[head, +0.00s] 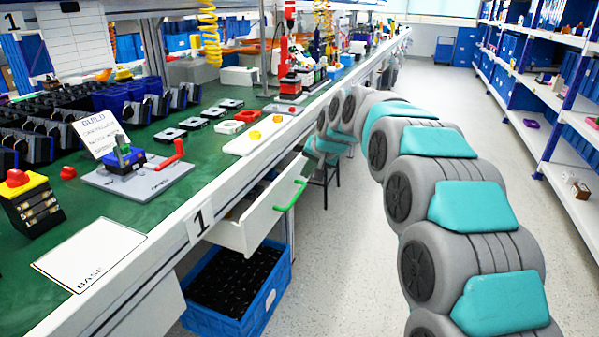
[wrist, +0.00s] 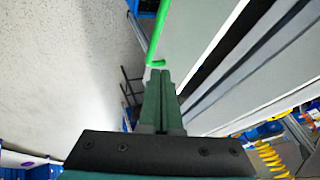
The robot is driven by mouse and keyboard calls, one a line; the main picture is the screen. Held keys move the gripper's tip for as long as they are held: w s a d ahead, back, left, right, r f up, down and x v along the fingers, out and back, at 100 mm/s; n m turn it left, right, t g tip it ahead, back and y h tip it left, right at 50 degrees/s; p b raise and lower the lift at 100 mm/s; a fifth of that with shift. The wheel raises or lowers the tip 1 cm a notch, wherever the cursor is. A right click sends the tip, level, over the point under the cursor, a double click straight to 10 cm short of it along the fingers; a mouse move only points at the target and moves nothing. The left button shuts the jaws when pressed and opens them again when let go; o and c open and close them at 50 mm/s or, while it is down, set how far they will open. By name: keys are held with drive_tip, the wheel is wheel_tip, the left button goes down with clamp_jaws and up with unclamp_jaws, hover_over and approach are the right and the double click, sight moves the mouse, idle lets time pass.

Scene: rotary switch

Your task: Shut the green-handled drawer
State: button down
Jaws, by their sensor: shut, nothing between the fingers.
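The white drawer (head: 262,213) stands pulled out from under the bench edge in the head view. Its green handle (head: 290,207) is on its front. In the wrist view the green handle (wrist: 158,35) runs along the pale drawer front (wrist: 195,35). My gripper (wrist: 158,74) is shut and empty, with its fingertips close to the handle's near end. I cannot tell whether they touch it. In the head view my arm curves along the aisle toward the drawer, and its fingertips are not clear there.
A blue crate (head: 245,305) sits on the floor below the drawer. The green workbench (head: 190,205) holds a switch on a grey plate (head: 135,180) and several parts. A dark stool (head: 327,180) stands behind the drawer. Shelves (head: 560,100) line the right; the aisle floor is clear.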

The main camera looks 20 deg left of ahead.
drive_tip(key=v, duration=1)
drive_tip(key=s+d+f+m+g+y+b, duration=0.2)
drive_tip(key=d+f+m+b, duration=0.15)
drive_tip(key=f, duration=0.35)
drive_tip(key=m+g+y+b, duration=0.2)
drive_tip(key=m+y+b, duration=0.4)
drive_tip(key=m+y, duration=0.7)
approach(258, 205)
drive_tip(key=a+m+h, duration=0.1)
drive_tip(key=a, duration=0.1)
drive_tip(key=a+r, duration=0.1)
drive_tip(key=a, duration=0.1)
drive_tip(key=a+r+m+h+b, duration=0.1)
drive_tip(key=a, duration=0.1)
drive_tip(key=shift+w+a+r+m+h, duration=0.1)
drive_tip(key=shift+w+a+m+h, duration=0.05)
drive_tip(key=shift+a+m+h, duration=0.15)
drive_tip(key=shift+a, duration=0.1)
